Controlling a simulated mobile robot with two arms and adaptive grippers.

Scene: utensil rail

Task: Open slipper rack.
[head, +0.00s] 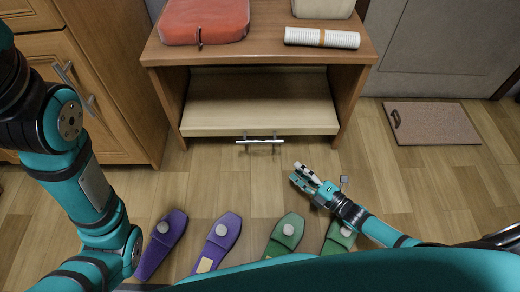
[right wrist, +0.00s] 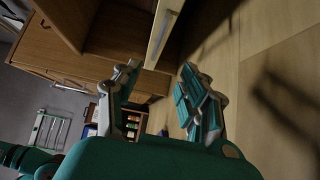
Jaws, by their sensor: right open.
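The slipper rack (head: 155,58) is a brown wooden cabinet at the top middle of the head view. Its pale panel (head: 260,100) sits between the side walls, with a metal bar handle (head: 260,141) along the near, lower edge. How far this panel stands open is hard to tell. My right gripper (head: 297,175) is open and empty, low over the floor, nearer than the handle and to its right, apart from it. In the right wrist view the handle (right wrist: 170,20) shows beyond my open fingers (right wrist: 160,68). My left gripper is out of view.
Purple slippers (head: 221,236) and green slippers (head: 285,235) lie on the floor in front. A red case (head: 205,20) and a white roll (head: 322,38) lie on the rack top. A drawer cabinet (head: 115,90) stands left; a brown mat (head: 433,124) lies right. Floor before the handle is clear.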

